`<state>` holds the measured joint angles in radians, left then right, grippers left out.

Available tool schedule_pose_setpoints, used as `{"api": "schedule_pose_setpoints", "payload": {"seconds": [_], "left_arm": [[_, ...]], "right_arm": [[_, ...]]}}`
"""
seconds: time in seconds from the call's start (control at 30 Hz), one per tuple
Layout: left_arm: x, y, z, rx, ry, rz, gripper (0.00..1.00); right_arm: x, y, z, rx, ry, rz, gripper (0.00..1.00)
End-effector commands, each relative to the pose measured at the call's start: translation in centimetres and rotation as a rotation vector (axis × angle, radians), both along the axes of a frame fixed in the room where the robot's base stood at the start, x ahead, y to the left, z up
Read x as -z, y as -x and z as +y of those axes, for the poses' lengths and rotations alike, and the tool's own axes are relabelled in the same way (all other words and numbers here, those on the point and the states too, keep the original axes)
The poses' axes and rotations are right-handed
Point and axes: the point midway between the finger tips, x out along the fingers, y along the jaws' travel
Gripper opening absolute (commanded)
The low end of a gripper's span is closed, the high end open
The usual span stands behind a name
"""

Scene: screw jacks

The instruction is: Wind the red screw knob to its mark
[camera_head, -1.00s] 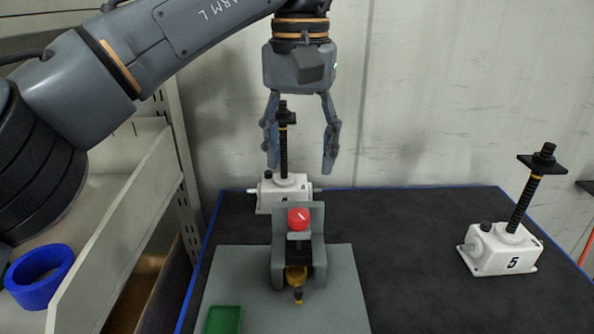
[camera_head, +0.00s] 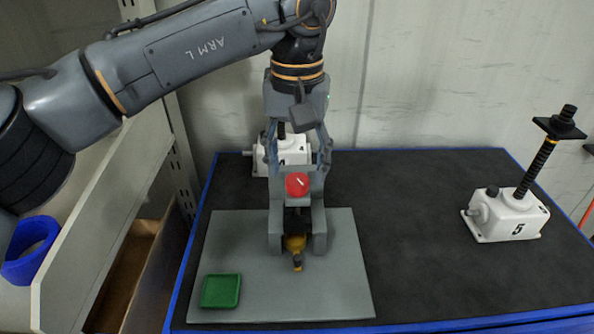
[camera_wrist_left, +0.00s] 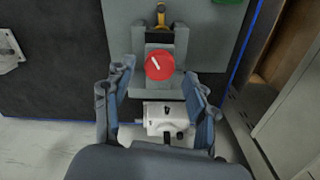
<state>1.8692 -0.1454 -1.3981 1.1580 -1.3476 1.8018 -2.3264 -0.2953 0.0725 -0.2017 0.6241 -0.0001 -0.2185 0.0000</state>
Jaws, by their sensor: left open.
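The red screw knob (camera_head: 297,184) sits on top of a grey bracket fixture (camera_head: 318,225) on a grey plate (camera_head: 345,270). It has a white pointer line, which also shows on the knob in the left wrist view (camera_wrist_left: 159,65). No separate mark can be made out. My left gripper (camera_head: 297,168) is open just above and behind the knob in the head view. In the left wrist view its two fingers (camera_wrist_left: 158,78) stand apart on either side of the fixture, with the knob between and beyond them. The knob is not gripped. My right gripper is not in view.
A white screw jack (camera_head: 290,157) stands behind the fixture, partly hidden by my gripper. Another white jack (camera_head: 508,215) marked 5 stands at the right. A green tray (camera_head: 221,291) lies on the plate. The dark mat between is clear.

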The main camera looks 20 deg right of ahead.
Motion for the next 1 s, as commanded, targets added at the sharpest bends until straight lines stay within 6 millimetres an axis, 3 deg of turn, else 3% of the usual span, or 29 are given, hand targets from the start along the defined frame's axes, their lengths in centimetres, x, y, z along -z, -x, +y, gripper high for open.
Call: {"api": "schedule_pose_setpoints", "payload": {"seconds": [0.2,0.5,0.53,0.8,1.0], "left_arm": [[2.0,0.0,0.0,-0.001,0.001,0.001,0.57],[2.3,0.0,0.0,-0.001,0.001,-0.001,0.57],[2.3,0.0,0.0,-0.001,0.001,-0.001,0.55],[2.2,0.0,0.0,-0.001,0.001,-0.001,0.03],[2.2,0.0,0.0,-0.010,0.001,-0.001,0.03]], "right_arm": [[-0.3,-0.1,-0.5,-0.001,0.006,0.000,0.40],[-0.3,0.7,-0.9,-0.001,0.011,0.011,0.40],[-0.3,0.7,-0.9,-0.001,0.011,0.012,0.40],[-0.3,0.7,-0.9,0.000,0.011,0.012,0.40],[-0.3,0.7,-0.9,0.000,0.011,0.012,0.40]]}}
